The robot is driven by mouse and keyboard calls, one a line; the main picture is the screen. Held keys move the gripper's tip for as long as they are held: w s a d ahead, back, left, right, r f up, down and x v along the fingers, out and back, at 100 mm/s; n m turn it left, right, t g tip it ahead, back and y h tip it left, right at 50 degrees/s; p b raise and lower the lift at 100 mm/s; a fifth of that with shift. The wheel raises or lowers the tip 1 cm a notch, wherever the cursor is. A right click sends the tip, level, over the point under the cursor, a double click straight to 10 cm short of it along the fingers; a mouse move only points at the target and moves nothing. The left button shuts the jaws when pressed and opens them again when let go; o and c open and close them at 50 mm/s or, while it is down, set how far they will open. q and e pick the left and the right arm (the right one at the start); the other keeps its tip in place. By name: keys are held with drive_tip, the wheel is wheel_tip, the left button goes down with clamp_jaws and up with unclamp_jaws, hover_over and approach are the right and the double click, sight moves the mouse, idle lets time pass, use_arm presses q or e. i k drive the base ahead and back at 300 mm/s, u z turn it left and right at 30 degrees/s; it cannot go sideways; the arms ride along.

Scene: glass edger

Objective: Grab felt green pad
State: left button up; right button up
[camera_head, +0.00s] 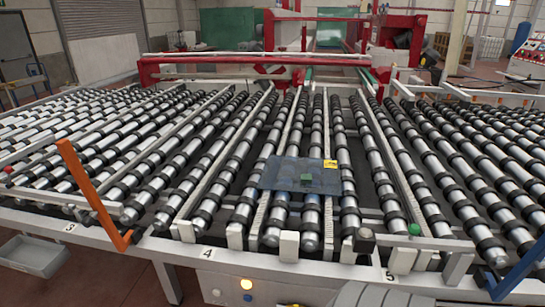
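A small dark green square pad (306,177) lies on a bluish, see-through glass sheet (280,180) near the middle of the roller table. A yellow label with dark markings (330,164) is at the sheet's upper right corner. Neither of my grippers shows in the head view, and nothing touches the pad.
The roller conveyor (233,160) fills most of the view, with pale rails between some rollers. An orange bracket (95,195) stands at the left, and a blue one (517,275) at the lower right. A red frame (255,68) crosses behind. A grey tray (35,255) is at lower left.

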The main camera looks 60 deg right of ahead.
sight(305, 178)
drive_tip(key=i, duration=2.1)
drive_tip(key=z, duration=4)
